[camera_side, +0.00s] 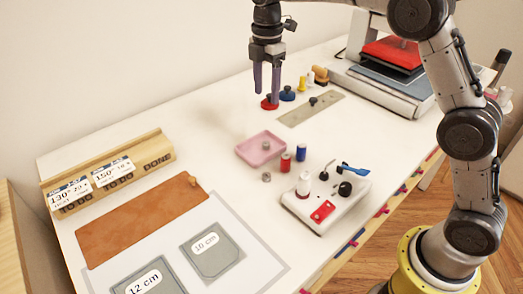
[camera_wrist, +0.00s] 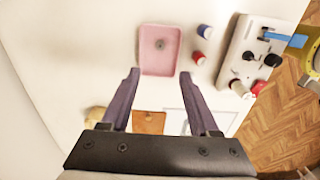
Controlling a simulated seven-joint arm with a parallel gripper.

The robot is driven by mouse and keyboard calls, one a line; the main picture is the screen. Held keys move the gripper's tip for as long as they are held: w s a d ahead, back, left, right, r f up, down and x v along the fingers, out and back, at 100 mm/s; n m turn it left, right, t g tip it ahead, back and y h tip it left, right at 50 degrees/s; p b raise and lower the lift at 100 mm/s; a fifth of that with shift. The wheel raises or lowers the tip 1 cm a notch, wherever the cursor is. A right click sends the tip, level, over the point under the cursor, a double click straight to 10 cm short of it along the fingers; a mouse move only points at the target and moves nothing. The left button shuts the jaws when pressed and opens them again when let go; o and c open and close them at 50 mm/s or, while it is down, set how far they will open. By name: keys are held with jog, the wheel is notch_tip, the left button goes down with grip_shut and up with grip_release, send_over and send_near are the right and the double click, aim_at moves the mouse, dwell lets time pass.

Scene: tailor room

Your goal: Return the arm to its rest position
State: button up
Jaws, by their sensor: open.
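My gripper (camera_side: 267,80) hangs over the back part of the white table (camera_side: 215,115), fingers pointing down. In the wrist view its two fingers (camera_wrist: 161,78) are spread apart with nothing between them. In the side view the fingertips are close to a red pincushion-like item (camera_side: 269,103); I cannot tell whether they touch it. A pink tray (camera_side: 253,157) with a small grey piece in it lies in front of the gripper, and it also shows beyond the fingertips in the wrist view (camera_wrist: 149,62).
A heat press (camera_side: 390,65) stands at the back right. A white machine (camera_side: 338,205), red spool (camera_side: 285,162) and blue spool (camera_side: 301,152) are near the right edge. A wooden card holder (camera_side: 155,152) and brown leather sheet (camera_side: 140,222) lie left. Blue (camera_side: 287,94) and yellow (camera_side: 302,84) items stand near the gripper.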

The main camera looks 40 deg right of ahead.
jog(key=shift+r, duration=0.1)
jog(key=s+d+r+t, duration=0.2)
jog(key=s+r, duration=0.4)
jog(key=r, duration=0.4)
jog(key=s+d+r+m+t, duration=0.2)
jog(key=s+r+m, duration=0.15)
jog(key=s, duration=0.95)
jog(key=s+f+m+t, duration=0.1)
jog(key=s+f+m, duration=1.1)
jog(key=s+m, duration=0.2)
jog(key=shift+s+d+f+t, duration=0.2)
jog(key=shift+s+t, duration=0.1)
jog(key=shift+s, duration=0.15)
